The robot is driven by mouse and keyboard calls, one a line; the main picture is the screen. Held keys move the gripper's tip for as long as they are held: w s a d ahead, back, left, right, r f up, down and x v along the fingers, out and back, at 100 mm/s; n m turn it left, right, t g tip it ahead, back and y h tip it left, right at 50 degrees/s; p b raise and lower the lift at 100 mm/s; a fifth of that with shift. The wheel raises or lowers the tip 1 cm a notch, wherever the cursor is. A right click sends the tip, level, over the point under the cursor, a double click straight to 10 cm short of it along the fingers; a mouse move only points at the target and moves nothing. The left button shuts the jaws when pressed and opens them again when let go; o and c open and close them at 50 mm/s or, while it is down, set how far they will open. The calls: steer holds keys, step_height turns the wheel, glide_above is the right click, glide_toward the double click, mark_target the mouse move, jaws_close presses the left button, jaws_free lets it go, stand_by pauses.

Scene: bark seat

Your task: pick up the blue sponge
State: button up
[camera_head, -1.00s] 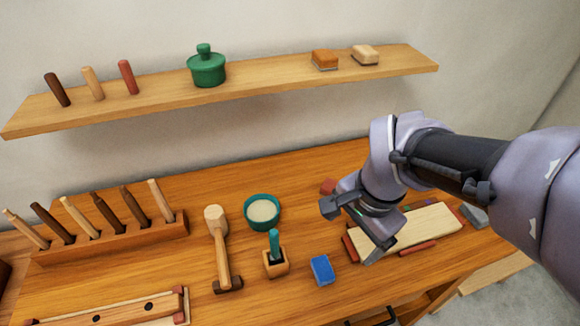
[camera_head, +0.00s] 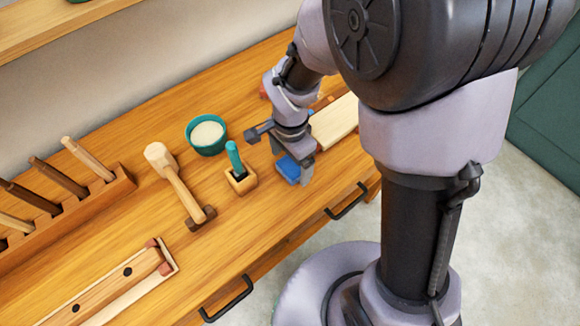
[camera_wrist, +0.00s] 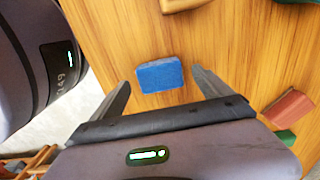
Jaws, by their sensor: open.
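The blue sponge (camera_head: 289,169) lies on the wooden bench top near its front edge, partly hidden by my gripper in the head view. In the wrist view the sponge (camera_wrist: 161,75) lies flat on the wood, between the lines of the two fingers and a little beyond them. My gripper (camera_head: 282,152) is open and empty, its fingers spread wider than the sponge. In the wrist view my gripper (camera_wrist: 160,82) shows one finger on each side of the sponge, with gaps on both sides. I cannot tell how high the fingertips are above the bench.
A wooden block holding a green-handled tool (camera_head: 240,178) stands just left of the sponge. Left of it are a mallet (camera_head: 178,187) and a teal bowl (camera_head: 207,134). A pale board (camera_head: 335,122) lies to the right. Drawer handles (camera_head: 347,203) stick out from the bench front.

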step_height(320, 180, down, 3)
steer(key=shift+r, duration=0.3)
steer(key=shift+c, duration=0.9)
steer(key=c, duration=1.3)
steer(key=shift+o, duration=0.2)
steer(key=shift+r+p, duration=1)
steer(key=shift+r, duration=1)
steer(key=s+d+r+b, duration=0.1)
steer(key=s+d+b, duration=0.1)
steer(key=s+d, duration=0.8)
steer(key=shift+d+b, duration=0.4)
steer(key=shift+d, duration=0.85)
